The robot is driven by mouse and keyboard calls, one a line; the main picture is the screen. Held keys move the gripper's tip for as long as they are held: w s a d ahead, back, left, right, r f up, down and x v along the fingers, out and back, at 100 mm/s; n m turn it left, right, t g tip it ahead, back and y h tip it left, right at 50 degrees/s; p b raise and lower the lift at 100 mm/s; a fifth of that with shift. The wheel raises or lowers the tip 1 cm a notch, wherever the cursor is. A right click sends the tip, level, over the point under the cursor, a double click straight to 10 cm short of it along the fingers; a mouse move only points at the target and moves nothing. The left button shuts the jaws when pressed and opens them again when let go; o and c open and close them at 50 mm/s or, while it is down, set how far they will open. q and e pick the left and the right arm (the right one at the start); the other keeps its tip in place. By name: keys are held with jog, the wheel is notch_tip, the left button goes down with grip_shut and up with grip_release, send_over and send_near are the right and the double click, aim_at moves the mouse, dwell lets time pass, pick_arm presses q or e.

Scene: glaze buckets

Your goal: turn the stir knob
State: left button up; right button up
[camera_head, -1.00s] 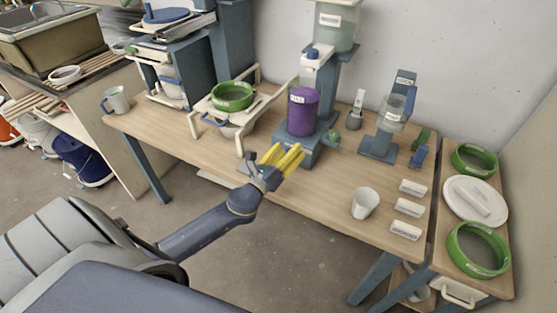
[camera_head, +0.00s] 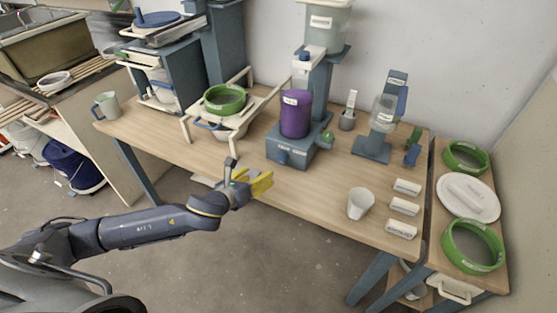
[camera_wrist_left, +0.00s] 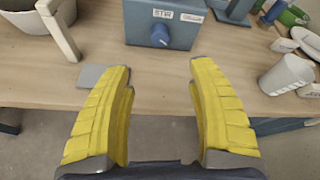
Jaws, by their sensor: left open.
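The stir knob (camera_wrist_left: 160,36) is a blue round knob on the front of a blue-grey stirrer base, beside a label reading "STIR". In the head view the knob (camera_head: 283,157) sits low on the front of the base (camera_head: 300,152), below a purple bucket (camera_head: 295,113). My left gripper (camera_head: 262,184) has yellow fingers and is at the table's front edge, left of and nearer than the knob. In the left wrist view its fingers (camera_wrist_left: 160,95) are wide apart and empty, with the knob beyond them, not touching. My right gripper is not in view.
A white frame with a green ring (camera_head: 224,99) stands left of the stirrer. A white cup (camera_head: 360,203) and several labelled white blocks (camera_head: 404,206) are at the right. A grey flat pad (camera_wrist_left: 104,78) lies near the front edge. Bare tabletop lies before the knob.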

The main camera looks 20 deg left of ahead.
aim_at(280, 160)
pick_arm(q)
jog(key=x, duration=1.6)
jog(key=shift+w+d+r, duration=0.1)
jog(key=shift+w, duration=0.1)
jog(key=shift+c, duration=0.5)
grip_shut()
